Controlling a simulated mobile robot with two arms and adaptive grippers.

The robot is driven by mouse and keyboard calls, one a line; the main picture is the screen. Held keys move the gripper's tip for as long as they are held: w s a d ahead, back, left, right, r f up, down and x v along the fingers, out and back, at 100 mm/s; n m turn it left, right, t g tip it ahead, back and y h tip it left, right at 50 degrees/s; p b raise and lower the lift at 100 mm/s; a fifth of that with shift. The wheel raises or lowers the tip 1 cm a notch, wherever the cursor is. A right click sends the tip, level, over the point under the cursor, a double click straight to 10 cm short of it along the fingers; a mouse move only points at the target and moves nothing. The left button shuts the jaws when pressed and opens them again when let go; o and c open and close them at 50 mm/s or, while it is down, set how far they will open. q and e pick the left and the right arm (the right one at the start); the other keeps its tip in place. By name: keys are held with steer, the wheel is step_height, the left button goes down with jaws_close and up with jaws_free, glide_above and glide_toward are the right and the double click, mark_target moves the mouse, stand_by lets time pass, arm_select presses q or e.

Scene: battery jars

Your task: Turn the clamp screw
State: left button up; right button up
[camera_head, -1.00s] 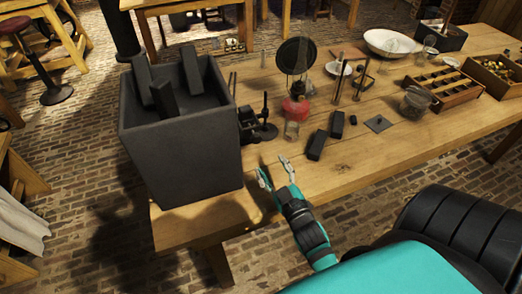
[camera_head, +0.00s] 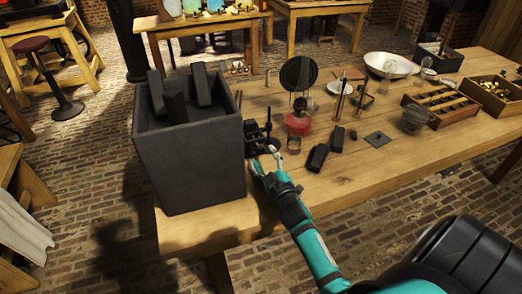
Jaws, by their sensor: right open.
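A small black clamp stand (camera_head: 256,140) with an upright post stands on the wooden table (camera_head: 203,226), just right of the large grey box. It is small and dark, and I cannot clearly make out its screw. My right gripper (camera_head: 266,160) comes in from the lower right. It is open, with its two pale fingertips apart at the near side of the clamp stand. I cannot tell whether they touch it. The left gripper is not in view.
The large grey box (camera_head: 195,165) holding dark blocks stands close left of the gripper. A glass jar with red contents (camera_head: 299,122) and black blocks (camera_head: 317,157) stand to the right. A compartmented wooden tray (camera_head: 440,103) is further right. The table's front edge is clear.

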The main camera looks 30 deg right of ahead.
mark_target(261, 152)
steer(key=x, duration=0.2)
steer(key=shift+w, duration=0.3)
steer(key=shift+w+d, duration=0.15)
steer(key=shift+w, duration=0.3)
steer(key=shift+c, duration=0.7)
jaws_close()
steer(key=shift+r+m+p, duration=0.1)
steer(key=shift+m+p, duration=0.3)
steer(key=shift+m, duration=1.1)
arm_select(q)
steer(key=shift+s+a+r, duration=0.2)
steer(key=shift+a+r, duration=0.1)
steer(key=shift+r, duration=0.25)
